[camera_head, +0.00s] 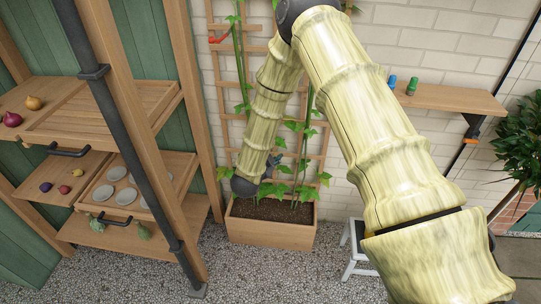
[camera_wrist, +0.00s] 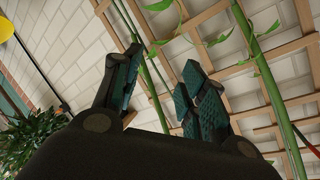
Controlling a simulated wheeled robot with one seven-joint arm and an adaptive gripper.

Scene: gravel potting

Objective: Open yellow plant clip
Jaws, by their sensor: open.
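No yellow plant clip can be made out in either view; my arm hides part of the trellis in the head view. My gripper (camera_wrist: 162,88) is open in the wrist view, with dark teal finger pads apart. A green plant stem (camera_wrist: 152,92) runs through the gap between the fingers, and I see nothing gripped. A second stem (camera_wrist: 262,75) stands to the right. In the head view my gripper shows only as a small dark part (camera_head: 272,165) in front of the wooden trellis (camera_head: 227,75), above the planter box (camera_head: 270,232).
A red clip (camera_head: 219,39) sits at the trellis's upper left. A wooden shelf (camera_head: 440,97) with blue and green items is on the right wall. A white stool (camera_head: 357,250) stands beside the planter. A wooden rack (camera_head: 160,100) fills the left. A yellow object (camera_wrist: 5,28) is cut off at the wrist view's edge.

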